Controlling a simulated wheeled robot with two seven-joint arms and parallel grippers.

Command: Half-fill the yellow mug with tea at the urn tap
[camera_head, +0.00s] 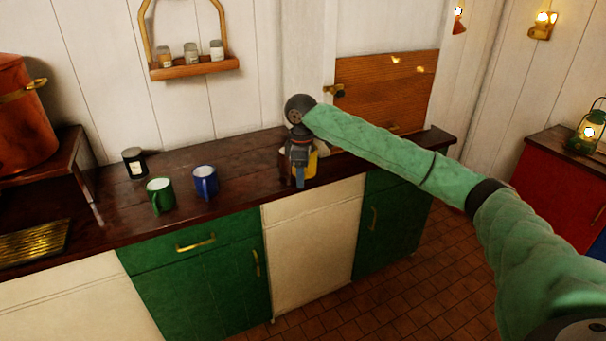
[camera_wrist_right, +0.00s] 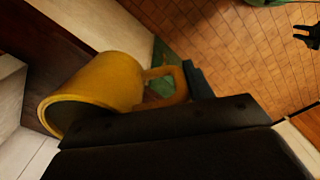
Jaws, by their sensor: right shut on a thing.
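The yellow mug (camera_head: 312,165) is at the counter's right part in the head view, mostly hidden behind my right gripper (camera_head: 299,180). In the right wrist view the yellow mug (camera_wrist_right: 100,88) fills the left middle, with its handle at the dark gripper fingers. My right gripper is shut on the mug. I cannot tell whether the mug touches the counter. The copper urn (camera_head: 22,115) stands on a raised wooden stand at the far left. Its tap cannot be made out. My left gripper is not in view.
A green mug (camera_head: 160,196), a blue mug (camera_head: 205,182) and a dark jar (camera_head: 134,163) stand on the wooden counter (camera_head: 245,166) between urn and gripper. A ribbed brass tray (camera_head: 32,243) lies below the urn stand (camera_head: 75,163). A jar shelf (camera_head: 195,68) hangs above.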

